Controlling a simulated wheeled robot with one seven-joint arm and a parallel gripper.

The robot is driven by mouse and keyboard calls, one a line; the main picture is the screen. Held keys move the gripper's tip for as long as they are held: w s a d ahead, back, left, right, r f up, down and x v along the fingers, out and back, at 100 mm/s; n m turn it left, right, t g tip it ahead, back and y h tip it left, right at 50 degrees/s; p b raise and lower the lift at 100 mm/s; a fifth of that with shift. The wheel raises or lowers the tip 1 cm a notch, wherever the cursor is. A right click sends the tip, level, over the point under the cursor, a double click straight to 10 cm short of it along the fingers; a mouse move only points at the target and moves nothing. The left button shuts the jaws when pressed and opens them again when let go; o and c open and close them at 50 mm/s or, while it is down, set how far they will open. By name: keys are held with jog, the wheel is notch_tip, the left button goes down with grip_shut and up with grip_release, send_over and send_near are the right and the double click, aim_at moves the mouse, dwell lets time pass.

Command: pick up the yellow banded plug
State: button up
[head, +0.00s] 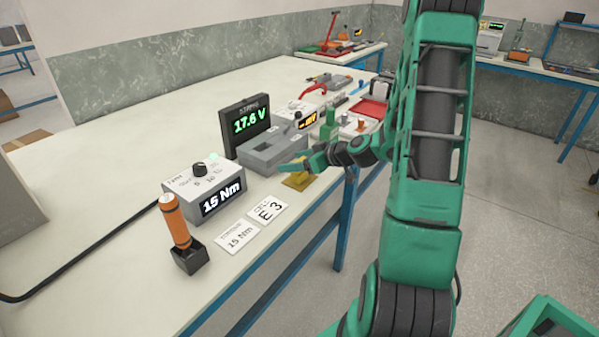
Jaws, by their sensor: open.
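I cannot make out a plug with a yellow band for certain. A small yellow object (299,182), flat-looking from here, lies on the table near its front edge, just below my gripper. My gripper (285,167) reaches left over the table's front edge, with its fingers beside the grey block-shaped device (262,155). It is open, and I see nothing held in it. The fingers are small here, and my wrist hides part of the table behind it.
A meter reading 17.6 V (247,125) stands behind the grey device. A torque box (203,190), an orange-handled driver (175,222) in a black holder and two cards (238,237) are at the left. Several small items crowd the table beyond my gripper. The back left of the tabletop is clear.

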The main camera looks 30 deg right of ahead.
jog(key=shift+x, duration=1)
jog(key=c, duration=1.2)
jog(key=shift+r, duration=0.1)
